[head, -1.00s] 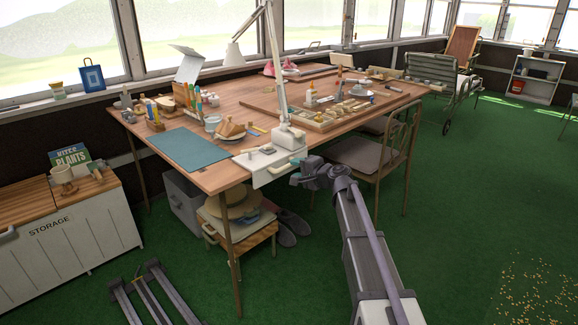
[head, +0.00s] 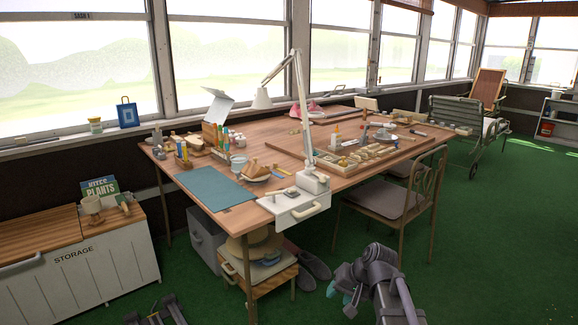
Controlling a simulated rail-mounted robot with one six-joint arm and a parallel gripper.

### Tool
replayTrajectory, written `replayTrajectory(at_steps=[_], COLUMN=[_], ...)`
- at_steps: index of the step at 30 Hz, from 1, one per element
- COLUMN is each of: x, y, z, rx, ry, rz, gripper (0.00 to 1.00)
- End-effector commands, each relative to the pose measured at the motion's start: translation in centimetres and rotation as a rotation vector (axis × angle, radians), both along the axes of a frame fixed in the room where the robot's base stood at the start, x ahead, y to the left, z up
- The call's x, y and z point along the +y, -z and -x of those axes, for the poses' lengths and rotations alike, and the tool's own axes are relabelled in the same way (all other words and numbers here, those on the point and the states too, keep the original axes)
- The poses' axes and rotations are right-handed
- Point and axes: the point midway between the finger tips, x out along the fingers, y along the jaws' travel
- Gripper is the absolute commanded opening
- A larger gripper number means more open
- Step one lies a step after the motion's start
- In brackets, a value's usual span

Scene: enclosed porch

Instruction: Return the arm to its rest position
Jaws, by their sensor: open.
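My arm (head: 384,288) shows at the bottom of the head view, right of centre, folded low in front of the table. My gripper (head: 341,294) is at its left end, with teal fingertips apart and nothing seen between them. It hangs over the green floor, clear of the table and of the chair. The wooden table (head: 262,142) stands behind it.
A cushioned metal chair (head: 385,196) stands behind and right of my gripper. A wooden stool (head: 268,288) and dark shoes (head: 315,265) are to its left. A white lamp (head: 303,120) rises from the table. A storage chest (head: 78,265) stands at left. Green floor (head: 490,240) is open at right.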

Motion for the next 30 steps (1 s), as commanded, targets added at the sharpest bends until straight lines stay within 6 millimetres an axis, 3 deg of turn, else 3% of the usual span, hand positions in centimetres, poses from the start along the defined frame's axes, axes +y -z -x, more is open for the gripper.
replayTrajectory(at_steps=[1, 6, 7, 9, 14, 21, 25, 30], x=[-0.3, -2.4, -1.3, -1.3, -1.4, -1.4, -1.4, -1.4], y=[0.9, 2.2, 2.2, -3.1, -9.9, -22.8, -26.5, -26.8], z=[4.1, 15.0, 16.4, 14.7, 14.5, 14.4, 14.4, 14.4], rx=[0.057, 0.229, 0.220, 0.218, 0.217, 0.215, 0.215, 0.215], ry=[-0.050, -0.175, -0.205, -0.200, -0.197, -0.196, -0.196, -0.196], rz=[0.106, 0.458, 0.475, 0.467, 0.466, 0.465, 0.465, 0.465], gripper=[0.44, 0.44, 0.44, 0.44, 0.44, 0.44, 0.44, 0.44])
